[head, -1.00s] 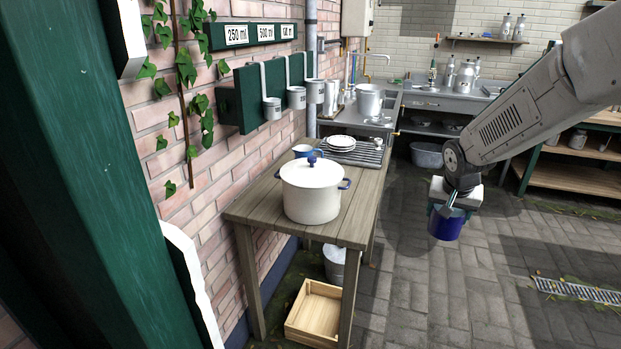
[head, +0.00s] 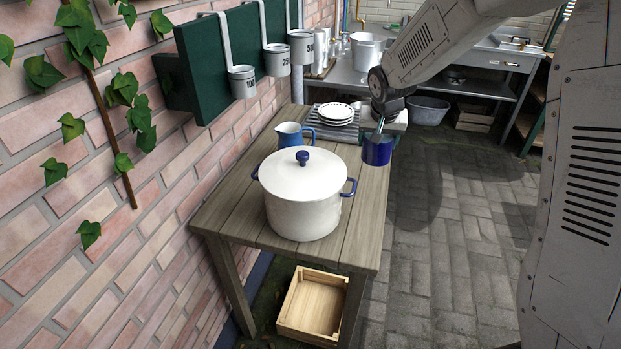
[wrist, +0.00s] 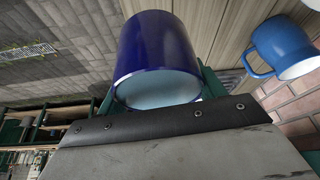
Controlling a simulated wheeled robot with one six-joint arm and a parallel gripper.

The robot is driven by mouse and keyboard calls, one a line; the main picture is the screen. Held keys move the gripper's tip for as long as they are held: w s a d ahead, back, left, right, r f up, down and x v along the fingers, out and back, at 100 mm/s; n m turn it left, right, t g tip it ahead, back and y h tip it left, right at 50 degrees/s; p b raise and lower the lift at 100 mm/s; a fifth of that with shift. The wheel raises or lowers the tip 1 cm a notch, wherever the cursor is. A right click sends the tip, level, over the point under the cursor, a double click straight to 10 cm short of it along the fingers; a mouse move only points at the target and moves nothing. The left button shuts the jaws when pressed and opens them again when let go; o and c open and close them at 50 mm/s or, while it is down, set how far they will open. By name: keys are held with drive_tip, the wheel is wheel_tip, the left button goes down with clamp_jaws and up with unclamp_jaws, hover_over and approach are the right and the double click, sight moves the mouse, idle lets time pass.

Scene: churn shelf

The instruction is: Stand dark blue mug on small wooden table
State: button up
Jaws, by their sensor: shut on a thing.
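The dark blue mug (head: 377,150) is held in my gripper (head: 380,132) at the right edge of the small wooden table (head: 232,205). In the wrist view the mug (wrist: 158,45) fills the upper middle, between the green fingers, with its pale inside facing the camera. My gripper is shut on it. In the head view the mug looks upright; whether its base touches the table or is above it cannot be told. The mug's handle is not clearly visible.
A large white lidded pot (head: 303,195) stands on the table's front half. Behind it are a lighter blue jug (head: 291,136) and stacked white plates (head: 336,112) on a rack. Metal measures (head: 241,82) hang on the left wall. A wooden crate (head: 312,305) lies below.

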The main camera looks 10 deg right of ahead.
drive_tip(key=w+a+n+y, duration=0.1)
drive_tip(key=w+a+n, duration=0.15)
drive_tip(key=w, duration=0.35)
hover_over(356, 175)
drive_tip(key=shift+n, duration=0.25)
drive_tip(key=shift+a+f, duration=0.1)
drive_tip(key=shift+f, duration=5.35)
drive_tip(key=shift+f, duration=0.2)
drive_tip(key=o, duration=1.4)
drive_tip(key=shift+s+r, duration=0.1)
drive_tip(key=shift+r, duration=0.45)
drive_tip(key=v, duration=1.1)
drive_tip(key=shift+s+r, duration=0.1)
drive_tip(key=shift+s, duration=0.2)
